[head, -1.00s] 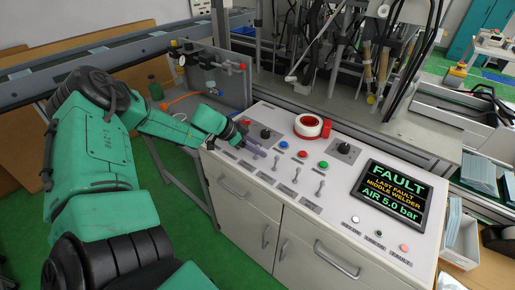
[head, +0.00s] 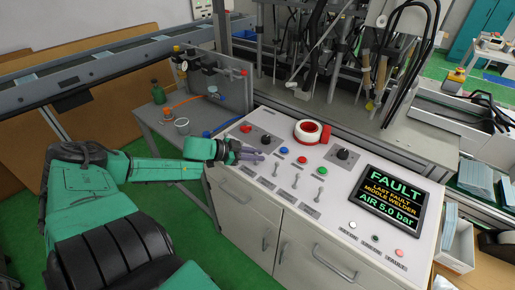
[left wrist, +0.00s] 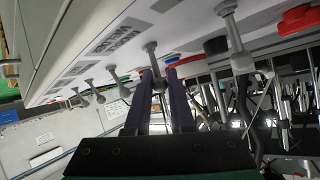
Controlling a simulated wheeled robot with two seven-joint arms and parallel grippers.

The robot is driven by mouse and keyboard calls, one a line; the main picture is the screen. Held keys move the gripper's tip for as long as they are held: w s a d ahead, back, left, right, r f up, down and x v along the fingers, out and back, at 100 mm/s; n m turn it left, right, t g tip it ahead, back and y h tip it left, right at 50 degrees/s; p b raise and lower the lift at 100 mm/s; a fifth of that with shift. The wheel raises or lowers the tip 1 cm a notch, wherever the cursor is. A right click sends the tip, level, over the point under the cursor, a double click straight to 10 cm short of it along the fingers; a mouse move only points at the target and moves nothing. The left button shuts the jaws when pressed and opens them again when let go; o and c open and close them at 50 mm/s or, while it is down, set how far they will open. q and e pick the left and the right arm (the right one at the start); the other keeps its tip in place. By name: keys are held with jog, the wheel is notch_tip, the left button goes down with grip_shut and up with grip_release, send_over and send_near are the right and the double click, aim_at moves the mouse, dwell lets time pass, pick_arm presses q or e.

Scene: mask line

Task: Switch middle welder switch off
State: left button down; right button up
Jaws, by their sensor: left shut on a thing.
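Several grey toggle switches stand in a row on the white control panel (head: 345,208). My left gripper (head: 258,155) reaches in from the left with dark fingers at the left part of the row. In the left wrist view the fingers (left wrist: 160,85) are shut around one switch lever (left wrist: 151,48), the second from the right there. A nearer switch (left wrist: 236,45) stands to its right, and smaller ones (left wrist: 112,70) stand to its left. In the head view three switches are free of the gripper, the nearest to it being this one (head: 276,168). My right gripper is out of view.
The screen (head: 389,199) reads "FAULT, LAST FAULT MIDDLE WELDER, AIR 5.0 bar". Black rotary knobs (head: 343,154), coloured buttons (head: 302,160) and a red-and-white tape roll (head: 311,132) are behind the switches.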

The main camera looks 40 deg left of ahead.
pick_arm(q)
jog(key=shift+s+r+t+p, duration=0.15)
jog(key=shift+s+t+p, duration=0.05)
jog(key=shift+t+p, duration=0.45)
jog(key=shift+s+m+t, duration=0.1)
jog(key=shift+m+t, duration=0.2)
jog(key=shift+t, duration=0.05)
jog(key=shift+s+f+m+t+h, duration=0.3)
jog(key=shift+t+h, duration=0.1)
jog(key=shift+t, duration=0.3)
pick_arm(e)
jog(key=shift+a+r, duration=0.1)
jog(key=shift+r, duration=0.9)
pick_arm(q)
jog(key=c, duration=0.8)
grip_release()
jog(key=shift+o, duration=0.2)
jog(key=shift+s, duration=0.1)
jog(key=p+v, duration=0.2)
jog(key=v, duration=1.2)
jog(key=shift+s+a, duration=0.15)
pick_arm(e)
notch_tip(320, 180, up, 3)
